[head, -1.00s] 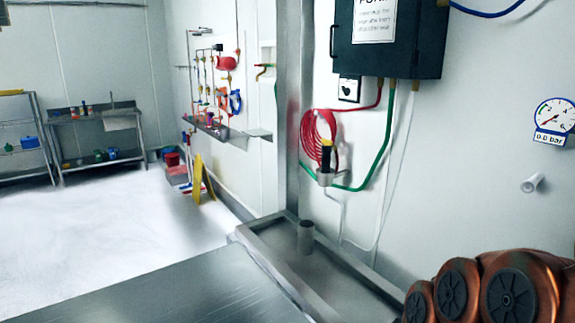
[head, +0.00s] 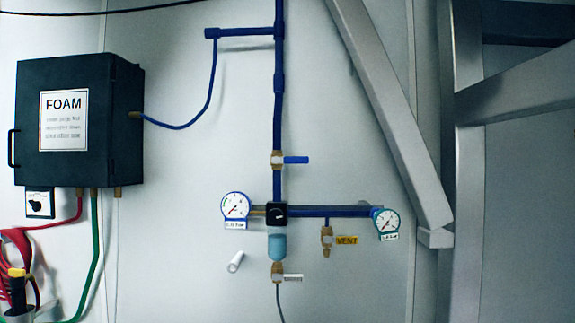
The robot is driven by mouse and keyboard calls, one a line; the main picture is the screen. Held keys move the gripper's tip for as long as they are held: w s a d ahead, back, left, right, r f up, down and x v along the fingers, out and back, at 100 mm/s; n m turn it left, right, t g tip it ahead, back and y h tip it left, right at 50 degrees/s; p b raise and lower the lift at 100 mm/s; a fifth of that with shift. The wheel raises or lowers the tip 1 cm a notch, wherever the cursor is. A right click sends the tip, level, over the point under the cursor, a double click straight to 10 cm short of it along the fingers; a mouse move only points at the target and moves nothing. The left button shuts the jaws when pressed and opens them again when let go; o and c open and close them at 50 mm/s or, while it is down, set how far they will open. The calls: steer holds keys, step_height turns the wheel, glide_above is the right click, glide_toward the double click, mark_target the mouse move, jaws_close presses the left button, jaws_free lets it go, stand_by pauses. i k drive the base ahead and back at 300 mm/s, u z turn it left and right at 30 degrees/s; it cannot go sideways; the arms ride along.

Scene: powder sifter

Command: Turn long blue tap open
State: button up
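The handle points right, crosswise to the pipe. My gripper is not in view, so whether it is open or shut cannot be seen.
The FOAM box (head: 120,120) hangs at left. Grey metal beams (head: 395,120) stand at right.

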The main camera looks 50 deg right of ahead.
mark_target(275, 160)
steer(key=z, duration=1.5)
steer(key=k, duration=0.55)
steer(key=z, duration=0.1)
steer(key=i, duration=0.65)
steer(key=u, duration=0.85)
steer(key=i, duration=0.6)
steer(key=u, duration=0.7)
